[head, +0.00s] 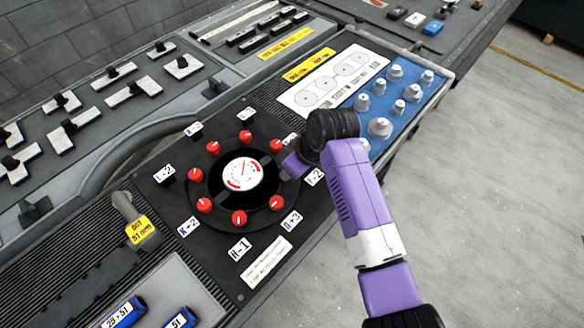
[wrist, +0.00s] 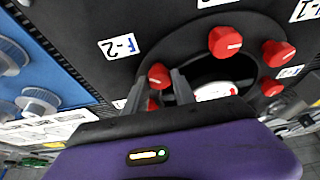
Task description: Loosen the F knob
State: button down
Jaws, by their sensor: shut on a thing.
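The F knob (wrist: 158,70) is a red knob on the round black dial plate (head: 250,210), close to the F-2 label (wrist: 119,46) in the wrist view. My gripper (wrist: 159,80) is shut on it, one finger on each side. In the head view my gripper (head: 288,168) reaches the right side of the ring of red knobs, and my wrist hides the F knob and part of its label. A round gauge (head: 243,173) with a white and red face sits inside the ring. The knob's pointer mark is not readable.
Other red knobs (head: 239,217) circle the gauge, each with a white label. A blue panel (head: 350,103) with several grey knobs lies beyond my wrist. A grey lever (head: 128,208) stands at left. Bare floor (head: 480,190) is open at right.

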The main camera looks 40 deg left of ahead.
jog(key=shift+f, duration=0.1)
jog(key=c, duration=1.1)
grip_release()
jog(key=shift+o, duration=0.2)
jog(key=v, duration=0.8)
jog(key=shift+b, duration=0.35)
jog(key=shift+w+a, duration=0.1)
